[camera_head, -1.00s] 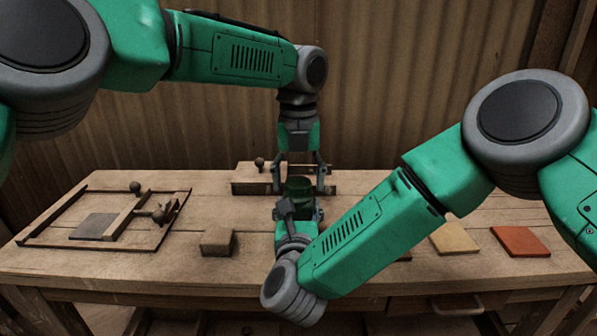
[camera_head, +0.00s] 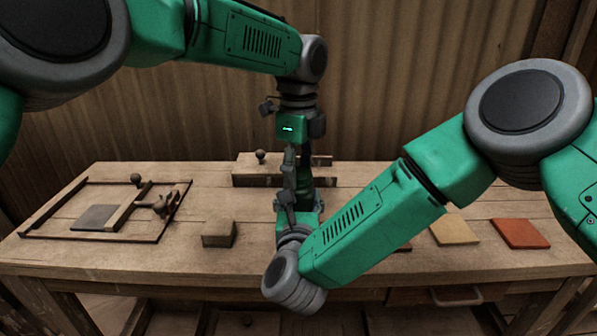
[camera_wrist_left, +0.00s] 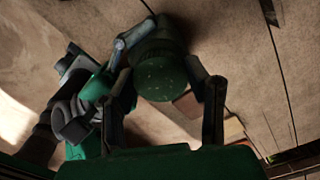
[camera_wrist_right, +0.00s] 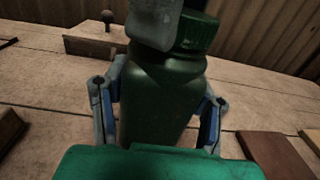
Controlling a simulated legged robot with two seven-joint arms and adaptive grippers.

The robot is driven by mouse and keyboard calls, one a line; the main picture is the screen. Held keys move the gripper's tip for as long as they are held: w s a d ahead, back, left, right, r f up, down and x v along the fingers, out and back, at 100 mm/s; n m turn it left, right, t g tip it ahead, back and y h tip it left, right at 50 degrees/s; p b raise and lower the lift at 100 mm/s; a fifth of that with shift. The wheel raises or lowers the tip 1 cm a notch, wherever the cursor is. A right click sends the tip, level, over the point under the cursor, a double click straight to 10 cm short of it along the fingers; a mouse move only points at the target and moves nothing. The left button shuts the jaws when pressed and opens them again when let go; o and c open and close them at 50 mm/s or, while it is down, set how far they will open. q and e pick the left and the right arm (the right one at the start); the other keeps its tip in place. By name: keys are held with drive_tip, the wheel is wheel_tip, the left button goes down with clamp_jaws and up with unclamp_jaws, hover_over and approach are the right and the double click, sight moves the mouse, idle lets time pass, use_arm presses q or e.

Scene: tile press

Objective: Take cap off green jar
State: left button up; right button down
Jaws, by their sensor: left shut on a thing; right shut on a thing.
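The green jar (camera_head: 304,182) stands on the bench, partly hidden by my grippers in the head view. Its dark green body (camera_wrist_right: 158,108) fills the middle of the right wrist view. My right gripper (camera_wrist_right: 160,100) is shut on the body, one finger on each side. The ribbed green cap (camera_wrist_right: 196,33) is at the top of the jar and also shows round in the left wrist view (camera_wrist_left: 160,78). My left gripper (camera_wrist_left: 167,88) comes down from above and is shut on the cap, fingers on opposite sides. I cannot tell whether the cap is loose.
A wooden block with a knob (camera_head: 262,170) stands behind the jar. A small wooden block (camera_head: 218,234) is front left. A framed wooden press (camera_head: 140,196) lies at the left. A yellow tile (camera_head: 455,231) and a red tile (camera_head: 520,233) lie at the right.

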use_arm(q)
drive_tip(key=n, duration=0.5)
drive_tip(key=shift+d, duration=0.1)
drive_tip(key=n, duration=0.6)
drive_tip(key=shift+r, duration=0.1)
drive_tip(key=o, duration=1.3)
